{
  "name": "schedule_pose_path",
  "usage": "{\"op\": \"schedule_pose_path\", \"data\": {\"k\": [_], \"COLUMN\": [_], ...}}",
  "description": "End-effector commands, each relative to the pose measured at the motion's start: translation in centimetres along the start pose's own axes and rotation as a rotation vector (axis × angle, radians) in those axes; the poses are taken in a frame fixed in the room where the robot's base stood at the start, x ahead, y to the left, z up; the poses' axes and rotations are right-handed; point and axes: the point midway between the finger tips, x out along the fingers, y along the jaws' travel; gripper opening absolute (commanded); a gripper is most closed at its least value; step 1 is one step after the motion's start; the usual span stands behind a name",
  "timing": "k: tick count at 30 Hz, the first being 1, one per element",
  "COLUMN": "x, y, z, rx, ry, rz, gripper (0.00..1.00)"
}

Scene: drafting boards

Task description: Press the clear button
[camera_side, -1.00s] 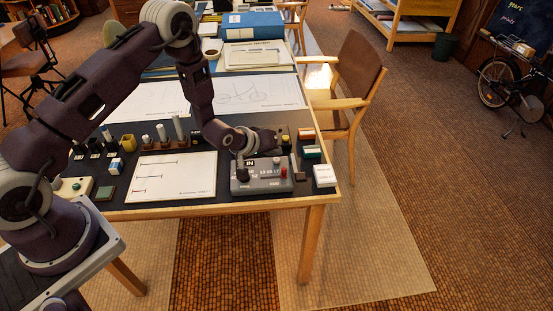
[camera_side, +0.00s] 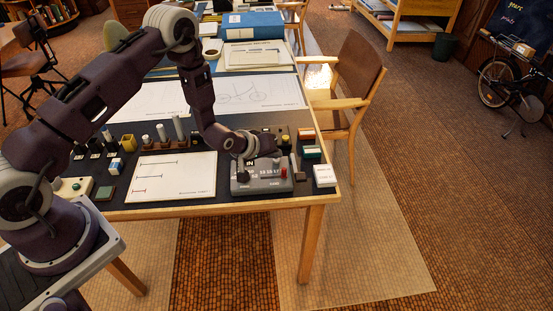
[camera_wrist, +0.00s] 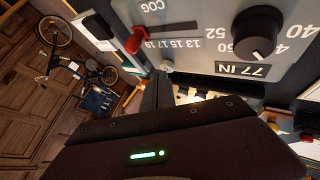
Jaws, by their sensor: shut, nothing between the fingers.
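A grey calculator-like device (camera_side: 262,188) sits near the front right of the table. In the wrist view its panel (camera_wrist: 200,52) carries a black knob (camera_wrist: 256,34), a red lever (camera_wrist: 136,42), a "77 IN" readout and printed numbers. A small pale round button (camera_wrist: 167,66) stands at the panel's edge. I cannot read any "clear" label. My gripper (camera_side: 273,148) is shut and empty, over the rear of the device. In the wrist view its dark fingertips (camera_wrist: 158,80) show just beside the pale button. I cannot tell whether they touch it.
A drawing sheet (camera_side: 172,178) lies left of the device. A white box (camera_side: 324,176) and small boxes stand to its right. Several dark and wooden stands with pale pegs line up at the left. A beige box with a green button (camera_side: 76,186) is farther left. A chair (camera_side: 352,85) stands at the right.

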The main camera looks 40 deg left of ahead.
Motion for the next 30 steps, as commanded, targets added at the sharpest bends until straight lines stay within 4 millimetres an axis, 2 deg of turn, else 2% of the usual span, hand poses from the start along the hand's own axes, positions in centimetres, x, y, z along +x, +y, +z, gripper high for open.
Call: {"op": "schedule_pose_path", "data": {"k": [21,30], "x": [0.37,-0.55], "y": [-0.25,0.39], "z": [0.23,-0.44], "rx": [0.000,0.000], "ry": [0.001,0.001], "rz": [0.000,0.000], "gripper": [0.00,0.00]}}
